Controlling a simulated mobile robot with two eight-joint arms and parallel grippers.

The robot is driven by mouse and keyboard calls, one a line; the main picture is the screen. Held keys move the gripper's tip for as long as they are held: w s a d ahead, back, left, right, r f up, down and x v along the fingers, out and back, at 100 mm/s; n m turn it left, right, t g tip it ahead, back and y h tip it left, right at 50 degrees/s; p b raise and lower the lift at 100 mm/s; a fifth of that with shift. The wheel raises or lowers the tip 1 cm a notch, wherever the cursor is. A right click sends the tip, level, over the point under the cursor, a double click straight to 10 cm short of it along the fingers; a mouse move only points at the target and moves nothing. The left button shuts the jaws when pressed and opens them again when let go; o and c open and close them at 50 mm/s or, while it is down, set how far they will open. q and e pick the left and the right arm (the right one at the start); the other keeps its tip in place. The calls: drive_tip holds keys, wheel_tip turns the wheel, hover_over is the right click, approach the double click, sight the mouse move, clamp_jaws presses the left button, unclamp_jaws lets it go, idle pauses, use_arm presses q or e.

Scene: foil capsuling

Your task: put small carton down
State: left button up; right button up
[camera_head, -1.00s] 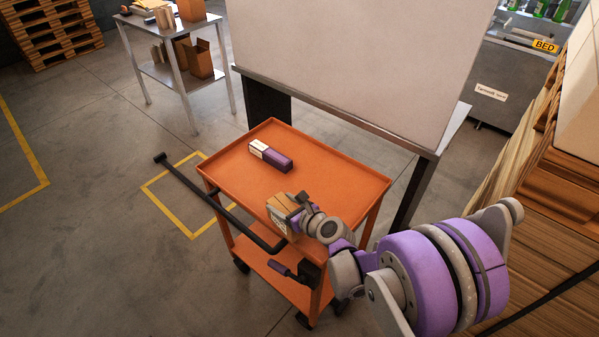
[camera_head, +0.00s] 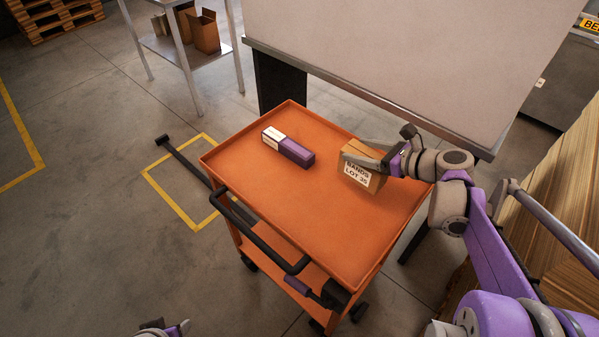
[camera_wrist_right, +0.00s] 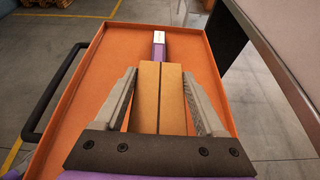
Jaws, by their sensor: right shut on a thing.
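The small carton (camera_head: 362,179) is brown, with a white label reading BANDS and LOT 35. It is over the right part of the orange cart's top tray (camera_head: 250,215). My right gripper (camera_head: 366,160) is shut on it, coming in from the right. In the right wrist view the carton (camera_wrist_right: 160,100) sits between both fingers of the gripper (camera_wrist_right: 160,78). I cannot tell whether its underside touches the tray. A bit of my left gripper (camera_head: 165,328) shows at the bottom edge, its fingers not clear.
A white and purple box (camera_head: 288,148) lies on the tray, left of the carton. The tray's front half is clear. A black handle (camera_head: 260,235) runs along the cart's left front side. A large pale panel (camera_head: 400,60) stands close behind the cart.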

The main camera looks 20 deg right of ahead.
sight(358, 175)
drive_tip(key=shift+d+r, duration=0.1)
drive_tip(key=shift+r, duration=0.05)
drive_tip(key=f, duration=0.1)
drive_tip(key=f+b, duration=0.1)
drive_tip(key=f, duration=0.3)
drive_tip(key=shift+s+d, duration=0.2)
drive_tip(key=shift+s, duration=0.05)
drive_tip(key=shift+f+b, duration=0.7)
drive_tip(key=shift+f, duration=1.55)
drive_tip(key=shift+a, duration=0.1)
drive_tip(key=shift+f, duration=0.1)
drive_tip(key=o, duration=1.6)
drive_tip(key=shift+c, duration=0.2)
